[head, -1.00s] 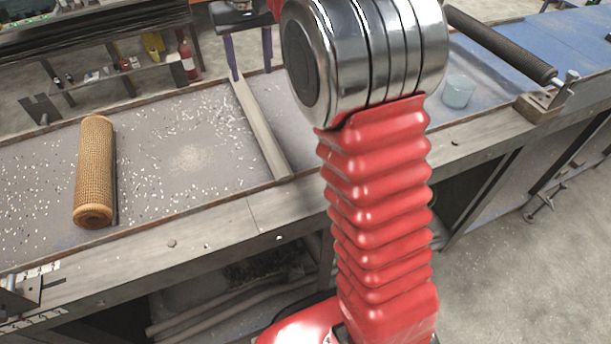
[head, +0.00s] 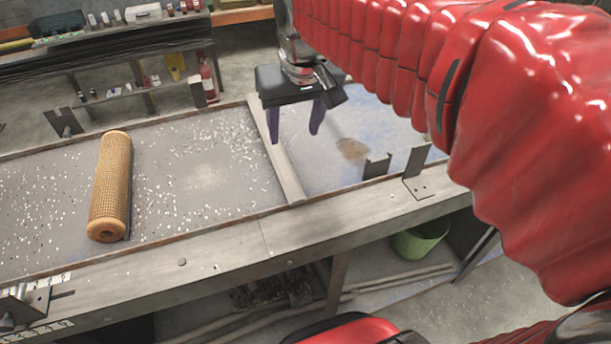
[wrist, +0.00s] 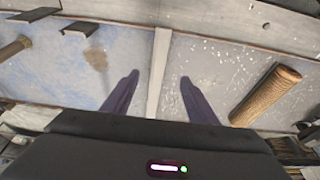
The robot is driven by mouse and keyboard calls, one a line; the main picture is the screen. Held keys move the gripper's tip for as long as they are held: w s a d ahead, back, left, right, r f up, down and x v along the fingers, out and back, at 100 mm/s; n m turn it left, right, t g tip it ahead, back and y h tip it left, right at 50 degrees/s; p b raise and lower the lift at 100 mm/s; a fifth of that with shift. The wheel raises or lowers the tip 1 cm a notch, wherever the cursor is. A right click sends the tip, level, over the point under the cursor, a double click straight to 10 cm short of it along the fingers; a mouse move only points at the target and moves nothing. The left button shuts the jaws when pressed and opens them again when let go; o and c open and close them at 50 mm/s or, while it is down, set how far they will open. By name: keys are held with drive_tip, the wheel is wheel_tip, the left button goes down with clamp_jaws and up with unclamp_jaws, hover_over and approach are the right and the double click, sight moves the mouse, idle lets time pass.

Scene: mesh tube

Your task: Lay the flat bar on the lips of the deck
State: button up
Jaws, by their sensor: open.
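The flat bar (head: 275,150), a long pale grey strip, lies crosswise over the deck (head: 215,210), from the back lip to the front lip. It looks straight and appears to rest on both lips; contact at the ends is too small to tell. My gripper (head: 294,130) is open and empty above the deck near the bar's far half. In the wrist view, the bar (wrist: 157,75) shows between the two spread purple fingers of my gripper (wrist: 160,76), with a gap on each side. My gripper looks clear of the bar.
An orange-brown mesh tube (head: 111,185) lies on the deck at left among scattered pale chips; it also shows in the wrist view (wrist: 265,95). Upright metal brackets (head: 416,172) stand at the front edge at right. A green bucket (head: 420,238) is under the bench.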

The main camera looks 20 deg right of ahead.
drive_tip(key=s+f+t, duration=0.1)
drive_tip(key=s+f, duration=0.2)
drive_tip(key=s, duration=0.4)
drive_tip(key=s+f+t, duration=0.1)
drive_tip(key=s+f, duration=0.3)
drive_tip(key=s, duration=0.2)
drive_tip(key=shift+s+f, duration=0.3)
drive_tip(key=shift+s, duration=0.1)
drive_tip(key=shift+a, duration=0.1)
